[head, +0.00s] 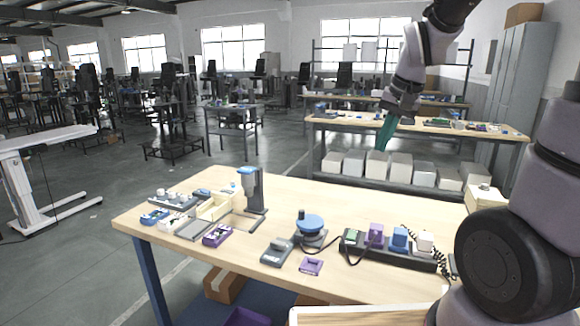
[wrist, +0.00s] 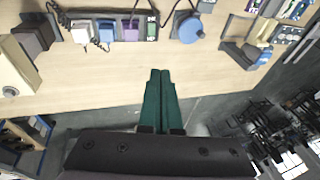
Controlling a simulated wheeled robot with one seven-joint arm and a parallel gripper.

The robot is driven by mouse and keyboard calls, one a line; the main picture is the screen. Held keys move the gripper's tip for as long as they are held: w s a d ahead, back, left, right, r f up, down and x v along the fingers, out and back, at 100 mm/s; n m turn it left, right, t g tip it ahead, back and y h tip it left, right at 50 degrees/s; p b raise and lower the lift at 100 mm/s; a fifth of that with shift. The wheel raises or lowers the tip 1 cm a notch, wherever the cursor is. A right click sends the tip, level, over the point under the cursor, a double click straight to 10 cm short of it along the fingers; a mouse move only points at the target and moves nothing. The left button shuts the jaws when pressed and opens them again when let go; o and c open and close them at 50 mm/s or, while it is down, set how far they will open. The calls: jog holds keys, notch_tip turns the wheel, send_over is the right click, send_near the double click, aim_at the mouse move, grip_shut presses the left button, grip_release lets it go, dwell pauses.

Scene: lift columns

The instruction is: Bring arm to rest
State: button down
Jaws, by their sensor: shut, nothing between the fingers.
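My gripper (head: 386,134) shows in the head view at the upper right, held up in the air beyond the near workbench (head: 350,202). Its green fingers point down and are closed together with nothing between them. In the wrist view my gripper (wrist: 158,75) shows as two green fingers side by side, reaching over the edge of the workbench (wrist: 100,88). The fingers touch nothing. My arm bends from the right side of the head view up and over to the gripper.
The near bench holds a power strip with adapters (head: 392,250), a blue round device (head: 310,225), a grey stand (head: 254,190) and small trays (head: 217,235). A second bench (head: 420,128) with several pale boxes (head: 377,164) stands behind.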

jog(key=s+d+r+t, duration=0.2)
jog(key=s+r+t, duration=0.1)
jog(key=s+r, duration=0.7)
jog(key=s, duration=0.3)
jog(key=shift+t, duration=0.3)
jog(key=shift+d, duration=0.1)
